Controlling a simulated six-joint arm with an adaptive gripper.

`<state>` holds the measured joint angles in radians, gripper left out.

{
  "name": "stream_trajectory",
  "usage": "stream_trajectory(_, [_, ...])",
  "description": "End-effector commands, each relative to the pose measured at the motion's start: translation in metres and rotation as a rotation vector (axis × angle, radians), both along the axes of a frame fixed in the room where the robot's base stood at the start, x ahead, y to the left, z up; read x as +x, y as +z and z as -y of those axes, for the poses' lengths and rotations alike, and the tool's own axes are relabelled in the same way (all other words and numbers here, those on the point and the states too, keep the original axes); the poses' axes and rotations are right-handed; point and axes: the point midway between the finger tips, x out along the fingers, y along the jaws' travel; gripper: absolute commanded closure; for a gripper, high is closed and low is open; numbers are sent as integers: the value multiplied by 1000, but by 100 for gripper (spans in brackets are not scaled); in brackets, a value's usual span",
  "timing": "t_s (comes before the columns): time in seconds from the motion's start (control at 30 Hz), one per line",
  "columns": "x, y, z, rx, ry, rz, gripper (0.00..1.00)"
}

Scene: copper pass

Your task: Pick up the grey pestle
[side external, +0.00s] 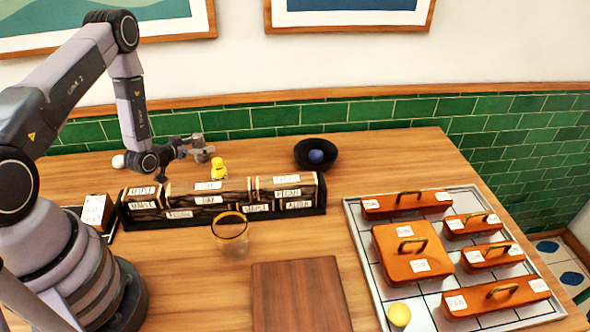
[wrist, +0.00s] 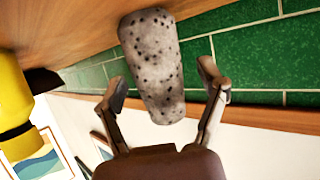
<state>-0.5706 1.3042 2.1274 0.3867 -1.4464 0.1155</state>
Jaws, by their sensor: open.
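The grey pestle (wrist: 155,70) is a speckled, slightly tapered stone piece. In the wrist view, where the table is at the top, it stands between the two fingers of my gripper (wrist: 163,80), with a visible gap on either side. In the side view the pestle (side external: 199,143) is small, upright at the back left of the table, and partly covered by my gripper (side external: 190,149). My gripper is open, low over the table, and reaches the pestle from the left. I cannot tell how deep between the fingers the pestle sits.
A yellow figure (side external: 219,169) stands close to the pestle. A dark bowl (side external: 301,153) holds a blue ball. A gold-rimmed glass (side external: 233,238), a brown board (side external: 300,297) and a tray of orange boxes (side external: 372,274) are nearer.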

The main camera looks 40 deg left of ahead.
Motion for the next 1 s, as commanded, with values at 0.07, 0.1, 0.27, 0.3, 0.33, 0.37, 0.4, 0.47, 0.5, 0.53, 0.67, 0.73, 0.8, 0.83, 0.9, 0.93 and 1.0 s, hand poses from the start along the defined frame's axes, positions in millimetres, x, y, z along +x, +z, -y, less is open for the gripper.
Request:
stream_trajectory(0.07, [0, 0, 0, 0, 0, -1, 28])
stream_trajectory(0.1, [0, 0, 0, 0, 0, -1, 28])
stream_trajectory(0.27, [0, 0, 0, 0, 0, -1, 41])
stream_trajectory(0.3, [0, 0, 0, 0, 0, -1, 46])
stream_trajectory(0.33, [0, 0, 0, 0, 0, -1, 50])
stream_trajectory(0.37, [0, 0, 0, 0, 0, -1, 54])
stream_trajectory(0.4, [0, 0, 0, 0, 0, -1, 59])
stream_trajectory(0.47, [0, 0, 0, 0, 0, -1, 67])
stream_trajectory(0.5, [0, 0, 0, 0, 0, -1, 72])
stream_trajectory(0.53, [0, 0, 0, 0, 0, -1, 76])
stream_trajectory(0.67, [0, 0, 0, 0, 0, -1, 93])
stream_trajectory(0.73, [0, 0, 0, 1, 0, 1, 100])
stream_trajectory(0.8, [0, 0, 0, 1, 0, 1, 100])
stream_trajectory(0.83, [0, 0, 0, 1, 0, 1, 100])
stream_trajectory(0.9, [0, 0, 0, 1, 0, 1, 100])
stream_trajectory(0.93, [0, 1, 0, 1, 0, 1, 100])
stream_trajectory(1.0, [0, 3, 0, 1, 0, 1, 100])
